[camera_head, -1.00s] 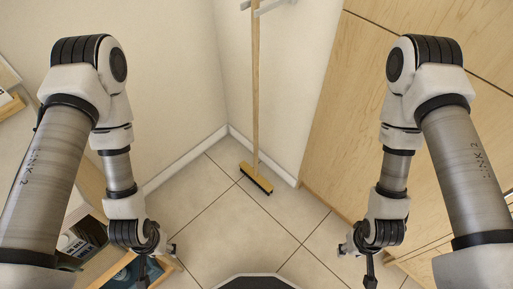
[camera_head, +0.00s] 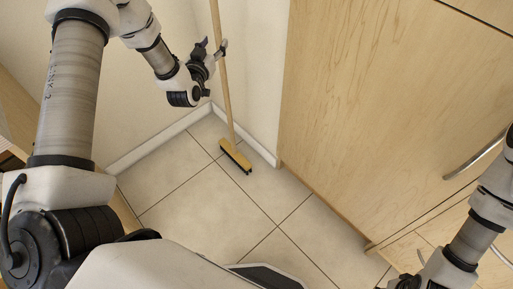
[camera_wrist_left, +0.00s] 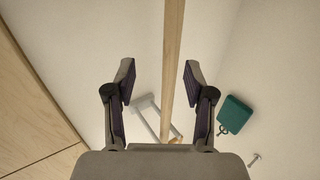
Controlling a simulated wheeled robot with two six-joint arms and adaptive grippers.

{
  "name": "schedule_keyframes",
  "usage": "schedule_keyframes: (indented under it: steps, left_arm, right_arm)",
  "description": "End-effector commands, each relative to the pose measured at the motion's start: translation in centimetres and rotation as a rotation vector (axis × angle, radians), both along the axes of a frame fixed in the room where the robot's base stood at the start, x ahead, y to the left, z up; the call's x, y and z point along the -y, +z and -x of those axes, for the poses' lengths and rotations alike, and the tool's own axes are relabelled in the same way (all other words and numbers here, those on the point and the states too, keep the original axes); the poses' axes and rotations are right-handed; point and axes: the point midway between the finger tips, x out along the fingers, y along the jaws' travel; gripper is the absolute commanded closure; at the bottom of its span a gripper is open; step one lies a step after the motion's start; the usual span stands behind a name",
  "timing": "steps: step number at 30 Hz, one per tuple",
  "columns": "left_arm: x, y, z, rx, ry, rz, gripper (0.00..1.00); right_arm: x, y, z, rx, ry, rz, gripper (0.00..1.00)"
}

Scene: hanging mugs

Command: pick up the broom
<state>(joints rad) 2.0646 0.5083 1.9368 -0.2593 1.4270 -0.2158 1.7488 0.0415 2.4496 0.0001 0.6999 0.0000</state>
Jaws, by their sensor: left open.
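The broom (camera_head: 236,156) stands upright in the room's corner, its wooden brush head with dark bristles on the tiled floor. Its long wooden handle (camera_head: 222,85) runs up out of the top of the head view. My left gripper (camera_head: 213,48) is at the handle in the head view. In the left wrist view the handle (camera_wrist_left: 172,70) passes between the two open fingers of my left gripper (camera_wrist_left: 161,82), apart from both. My right gripper is not clearly visible; only part of my right arm shows at the lower right.
A light wooden cabinet (camera_head: 370,110) with a metal handle (camera_head: 474,155) stands on the right. A grey wall bracket (camera_wrist_left: 155,117) and a teal object (camera_wrist_left: 234,114) are on the wall in the left wrist view. The tiled floor (camera_head: 210,210) before the broom is clear.

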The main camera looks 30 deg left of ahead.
Motion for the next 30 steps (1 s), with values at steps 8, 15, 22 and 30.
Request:
schedule_keyframes:
  steps: [8, 15, 22, 30]
  left_arm:
    - [-0.9, 0.4, -2.6, 0.019, 0.007, 0.004, 0.46]
    - [-1.8, 0.3, -6.5, 0.016, 0.007, 0.004, 0.46]
    - [-2.0, 0.3, -7.8, 0.015, 0.007, 0.007, 0.46]
    - [-2.0, 0.3, -7.7, 0.014, 0.007, 0.007, 1.0]
  right_arm:
    - [0.0, -0.8, -0.1, 0.001, 0.002, 0.0, 0.6]
    - [0.0, -1.0, 0.0, 0.001, 0.002, 0.0, 0.6]
    - [0.0, -1.1, 0.0, 0.001, 0.002, 0.0, 0.6]
    - [0.0, -1.1, 0.0, 0.001, 0.002, 0.0, 0.6]
